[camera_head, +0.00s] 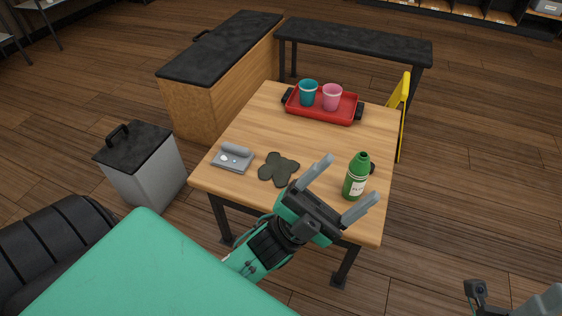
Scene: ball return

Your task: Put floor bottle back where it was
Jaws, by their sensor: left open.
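A green bottle (356,177) with a pale label stands upright on the wooden table (252,125), near its front right corner. My left gripper (346,185) is open, its two grey fingers pointing toward the bottle. The bottle shows between the fingertips; I cannot tell whether they touch it or how far apart they are in depth.
A red tray (322,118) with a teal cup (308,93) and a pink cup (332,97) stands at the table's back. A dark cloth-like piece (279,169) and a grey device (233,158) lie at the front left. A grey bin (143,168) and yellow panel (402,110) flank the table.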

